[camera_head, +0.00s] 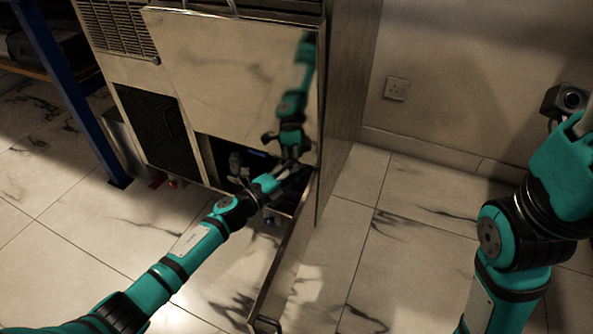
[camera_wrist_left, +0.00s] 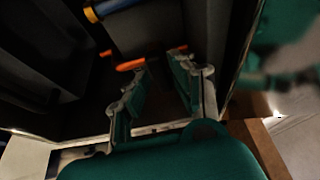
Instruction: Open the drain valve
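My left arm reaches into the dark lower opening (camera_head: 232,152) of a metal cabinet. In the left wrist view, the fingers of my left gripper (camera_wrist_left: 160,66) stand apart with a gap between them and nothing visibly held. An orange-red handle (camera_wrist_left: 130,65) shows beside the left fingertip, and another orange-red piece (camera_wrist_left: 179,49) shows near the right fingertip. I cannot tell whether these are one part, which is the drain valve, or whether a fingertip touches them. In the head view my left gripper (camera_head: 285,176) is at the opening. My right arm is at the right; its fingers are not visible.
A blue pipe with a yellow end (camera_wrist_left: 92,14) lies beyond the fingers. A long metal panel (camera_head: 284,262) stands out from the cabinet's right side, close to my left arm. Red parts (camera_head: 172,183) show under the cabinet. A blue post (camera_head: 72,85) stands left. Floor right of the panel is clear.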

